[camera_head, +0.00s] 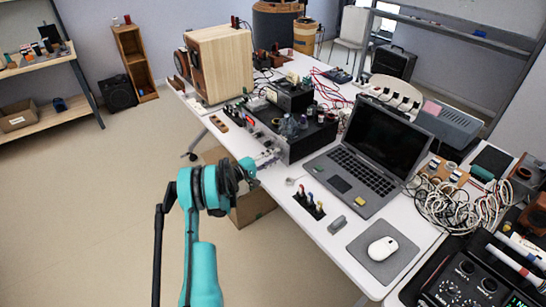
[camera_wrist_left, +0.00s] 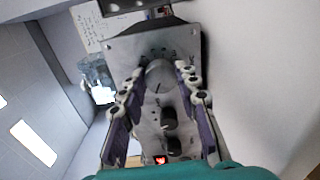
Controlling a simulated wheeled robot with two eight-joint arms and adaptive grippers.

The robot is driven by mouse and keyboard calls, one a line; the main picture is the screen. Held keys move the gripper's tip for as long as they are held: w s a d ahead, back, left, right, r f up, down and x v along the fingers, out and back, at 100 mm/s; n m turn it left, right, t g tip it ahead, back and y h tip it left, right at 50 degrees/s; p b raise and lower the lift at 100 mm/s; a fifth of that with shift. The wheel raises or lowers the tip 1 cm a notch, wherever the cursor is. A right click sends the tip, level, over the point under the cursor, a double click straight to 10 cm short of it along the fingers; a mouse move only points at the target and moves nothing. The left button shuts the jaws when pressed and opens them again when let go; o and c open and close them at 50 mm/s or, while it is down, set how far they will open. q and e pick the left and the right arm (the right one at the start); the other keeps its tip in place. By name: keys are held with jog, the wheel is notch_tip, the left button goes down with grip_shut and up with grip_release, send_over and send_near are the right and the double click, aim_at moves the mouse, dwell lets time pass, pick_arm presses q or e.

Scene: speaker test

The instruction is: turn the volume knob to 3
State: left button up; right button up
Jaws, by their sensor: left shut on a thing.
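The amplifier box (camera_head: 312,146) stands on the white table, with its grey front panel facing my left arm. In the left wrist view its panel (camera_wrist_left: 190,47) carries a large round grey knob (camera_wrist_left: 159,76) with a scale around it. My left gripper (camera_head: 269,157) reaches the panel from the left. In the left wrist view its two fingers (camera_wrist_left: 155,84) stand on either side of the large knob and are shut on it. Two smaller dark knobs (camera_wrist_left: 169,117) sit below it. The scale numbers are too small to read. My right gripper is not in view.
An open laptop (camera_head: 372,150) sits right of the amplifier, with a mouse (camera_head: 382,249) on a grey pad in front. A wooden speaker (camera_head: 220,64) stands behind. Tangled white cables (camera_head: 455,205) lie at right. A cardboard box (camera_head: 252,207) is under the table edge.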

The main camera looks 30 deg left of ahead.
pick_arm(q)
jog(key=shift+m, duration=0.9)
jog(key=o, duration=1.2)
jog(key=shift+c, duration=0.2)
jog(key=v, duration=1.2)
